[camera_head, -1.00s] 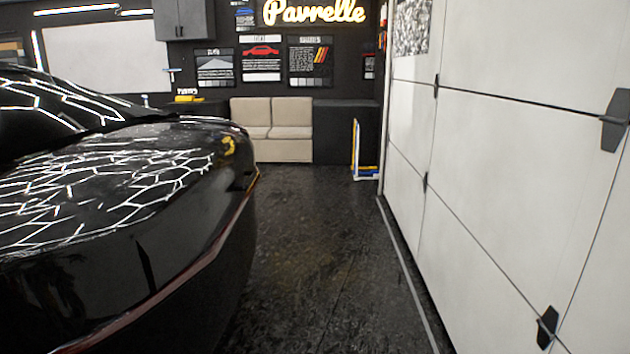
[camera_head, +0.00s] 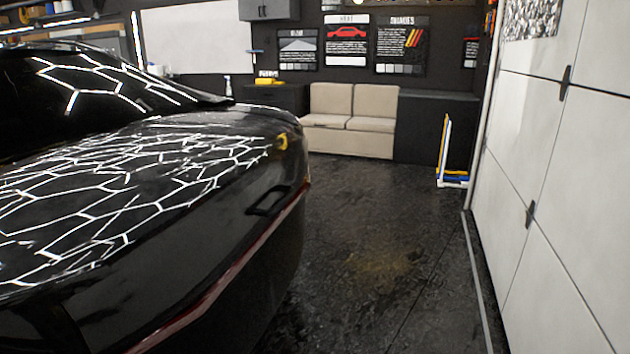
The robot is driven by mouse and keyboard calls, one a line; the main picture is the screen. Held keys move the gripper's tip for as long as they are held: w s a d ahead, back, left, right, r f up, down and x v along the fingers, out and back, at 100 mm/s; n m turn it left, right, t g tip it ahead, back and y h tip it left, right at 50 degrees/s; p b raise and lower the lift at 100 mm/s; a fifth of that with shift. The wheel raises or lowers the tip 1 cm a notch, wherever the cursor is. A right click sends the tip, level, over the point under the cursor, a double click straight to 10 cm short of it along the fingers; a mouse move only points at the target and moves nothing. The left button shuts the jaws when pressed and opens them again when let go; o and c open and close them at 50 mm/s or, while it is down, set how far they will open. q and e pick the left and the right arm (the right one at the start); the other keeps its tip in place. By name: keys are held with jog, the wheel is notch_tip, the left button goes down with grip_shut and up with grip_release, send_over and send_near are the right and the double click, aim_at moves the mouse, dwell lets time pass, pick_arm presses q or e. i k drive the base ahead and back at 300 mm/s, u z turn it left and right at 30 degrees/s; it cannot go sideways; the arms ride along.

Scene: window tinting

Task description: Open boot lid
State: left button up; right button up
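A glossy black car (camera_head: 120,290) fills the left side of the head view, seen from its rear. Its boot lid (camera_head: 175,155) looks shut, and bright hexagonal ceiling lights reflect in it. A thin red light strip (camera_head: 235,262) runs along the rear edge. A small dark rectangular outline (camera_head: 268,201) shows on the rear panel near the far corner; I cannot tell whether it is a part or a reflection. Neither of my grippers is in view.
Dark open floor (camera_head: 370,265) lies between the car and a white panelled garage door (camera_head: 535,160) on the right. A beige sofa (camera_head: 350,120) stands at the back between dark cabinets. A blue, white and yellow stand (camera_head: 446,160) is by the door's far end.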

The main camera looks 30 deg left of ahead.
aim_at(169, 203)
jog(key=i, duration=2.9)
jog(key=u, duration=3.4)
